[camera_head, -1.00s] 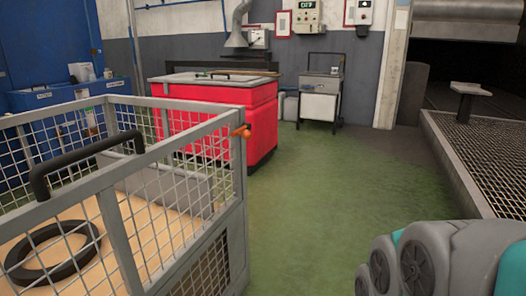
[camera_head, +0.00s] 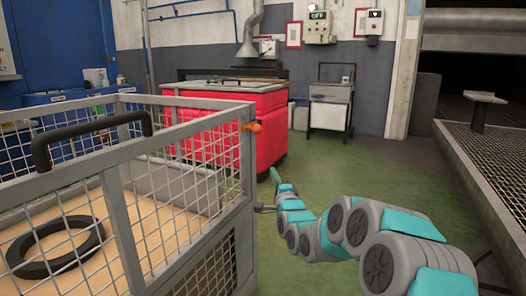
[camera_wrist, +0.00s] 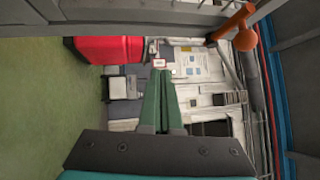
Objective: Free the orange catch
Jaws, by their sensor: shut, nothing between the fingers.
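The orange catch (camera_head: 253,127) sits at the top of the near right corner post of the grey mesh cage. In the wrist view the orange catch (camera_wrist: 243,38) shows at the upper right, with a rounded knob and a bar. My gripper (camera_head: 274,172) is beside the cage post, below and a little right of the catch in the head view. In the wrist view the green fingers of my gripper (camera_wrist: 160,73) are together and empty. They are apart from the catch, which lies to their right and higher in that picture.
The mesh cage (camera_head: 118,185) has a black handle (camera_head: 90,138) on its rim and a dark ring (camera_head: 55,247) on its floor. A red cart (camera_head: 272,115) stands behind it. A grey cabinet (camera_head: 329,107) is at the back wall. Green floor (camera_head: 385,170) is clear to the right.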

